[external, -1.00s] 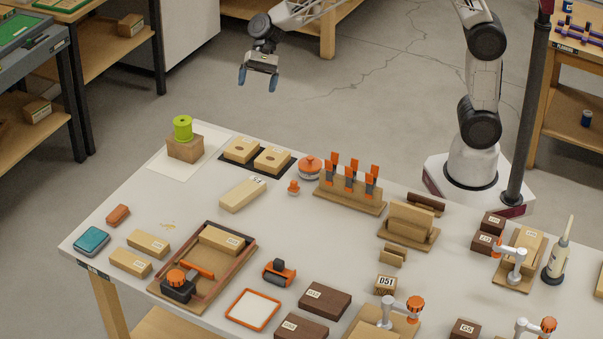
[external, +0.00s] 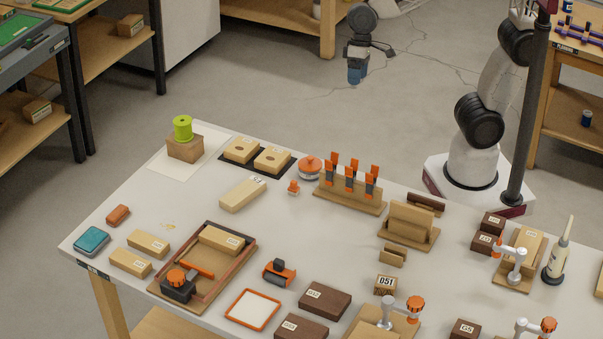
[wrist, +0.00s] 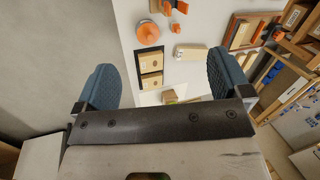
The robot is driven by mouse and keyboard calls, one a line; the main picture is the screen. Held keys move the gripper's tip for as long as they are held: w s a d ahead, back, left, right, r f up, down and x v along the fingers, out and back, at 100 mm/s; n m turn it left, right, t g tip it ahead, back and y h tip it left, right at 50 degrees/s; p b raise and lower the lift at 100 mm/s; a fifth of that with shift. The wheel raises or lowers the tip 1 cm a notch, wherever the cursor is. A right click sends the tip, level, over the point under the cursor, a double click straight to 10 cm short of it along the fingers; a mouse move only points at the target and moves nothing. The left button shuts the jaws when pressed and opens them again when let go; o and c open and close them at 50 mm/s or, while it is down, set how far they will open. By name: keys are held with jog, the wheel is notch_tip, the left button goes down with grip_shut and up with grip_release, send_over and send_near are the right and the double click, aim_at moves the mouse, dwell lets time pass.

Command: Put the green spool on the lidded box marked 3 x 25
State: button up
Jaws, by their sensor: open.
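The green spool (external: 182,127) stands upright on a brown wooden block (external: 185,149) at the table's back left corner. The block also shows in the wrist view (wrist: 169,97); the spool is hard to make out there. My gripper (external: 357,80) is above the floor behind the table, well to the right of the spool and apart from it. Its blue fingers are wide apart with nothing between them in the wrist view (wrist: 162,82). Several pale labelled boxes lie on the table, one of them near the spool (external: 243,194); I cannot read which is marked 3 x 25.
Two pale blocks with round holes lie on a black mat (external: 229,158) right of the spool. An orange-topped round item (external: 310,167) and a rack of orange-handled tools (external: 350,195) stand farther right. A dark post (external: 525,110) rises beside my base. Bare tabletop lies left of centre.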

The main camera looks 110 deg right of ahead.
jog(key=s+f+n+h, duration=0.1)
jog(key=s+n, duration=0.2)
jog(key=s, duration=0.5)
jog(key=s+a+f+n+h, duration=0.1)
jog(key=s+n+h, duration=0.1)
jog(key=s, duration=0.6)
jog(key=shift+f+n+t, duration=0.2)
jog(key=shift+n+t, duration=0.2)
jog(key=shift+n, duration=0.3)
